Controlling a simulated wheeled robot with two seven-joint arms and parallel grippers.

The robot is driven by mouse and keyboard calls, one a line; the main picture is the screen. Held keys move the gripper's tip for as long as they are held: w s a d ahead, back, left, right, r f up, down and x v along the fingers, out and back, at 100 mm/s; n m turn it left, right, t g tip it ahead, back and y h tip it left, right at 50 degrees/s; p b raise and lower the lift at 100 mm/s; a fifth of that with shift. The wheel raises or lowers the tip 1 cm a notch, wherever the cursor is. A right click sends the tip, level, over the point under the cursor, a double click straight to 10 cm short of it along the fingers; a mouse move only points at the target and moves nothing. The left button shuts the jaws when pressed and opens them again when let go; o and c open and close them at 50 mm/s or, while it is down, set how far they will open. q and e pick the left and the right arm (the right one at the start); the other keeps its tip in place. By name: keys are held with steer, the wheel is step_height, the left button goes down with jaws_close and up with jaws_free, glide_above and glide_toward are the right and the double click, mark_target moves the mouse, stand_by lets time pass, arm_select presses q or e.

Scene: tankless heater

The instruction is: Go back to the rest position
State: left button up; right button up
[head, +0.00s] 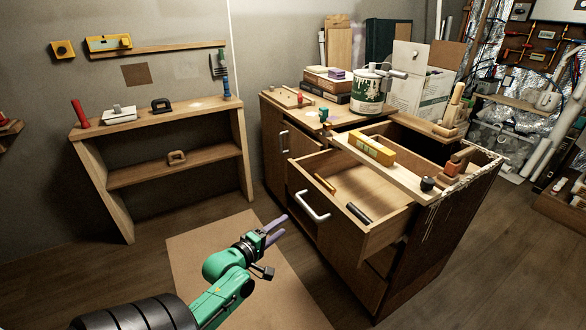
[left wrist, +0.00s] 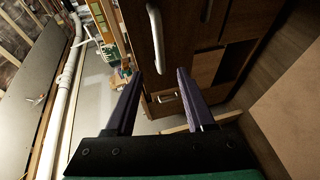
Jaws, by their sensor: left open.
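My left gripper (head: 276,228) is at the end of the green arm in the lower middle of the head view. Its two purple-grey fingers are apart, with nothing between them. It is in the air in front of the wooden cabinet (head: 350,250), left of and below the open drawer's white handle (head: 309,207). In the left wrist view both fingers of the left gripper (left wrist: 158,88) show spread and empty, with a white handle (left wrist: 156,38) on the cabinet front beyond them. My right gripper is in neither view.
The open drawer (head: 355,185) juts out and holds a yellow item (head: 325,184) and a dark cylinder (head: 359,213). A plank with a yellow level (head: 372,149) lies across the cabinet top. A wooden shelf (head: 175,170) stands by the left wall. A brown mat (head: 215,250) covers the floor.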

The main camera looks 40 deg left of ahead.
arm_select(q)
steer(key=s+d+f+m+g+p, duration=0.2)
steer(key=s+f+m+g, duration=0.15)
steer(key=f, duration=0.45)
steer(key=s+d+f+m+g+p, duration=0.25)
steer(key=s+f, duration=0.25)
steer(key=f, duration=0.3)
steer(key=s+d+f+m+g+p, duration=0.1)
steer(key=s+f+m+g, duration=0.2)
steer(key=f, duration=0.5)
steer(key=s+d+f+m+g+p, duration=0.1)
steer(key=s+d+f+m+g, duration=0.1)
steer(key=s, duration=0.5)
steer(key=s+d+f+m+g+h+p, duration=0.1)
steer(key=s+d+f+m+g, duration=0.1)
steer(key=s+d+f+m, duration=0.2)
steer(key=s+d+f+m+g+p, duration=0.1)
steer(key=s+d+f+m, duration=0.3)
steer(key=s, duration=0.6)
steer(key=shift+d+m+g+h+p, duration=0.3)
steer(key=shift+d+m+g+p, duration=0.15)
steer(key=shift+m, duration=0.55)
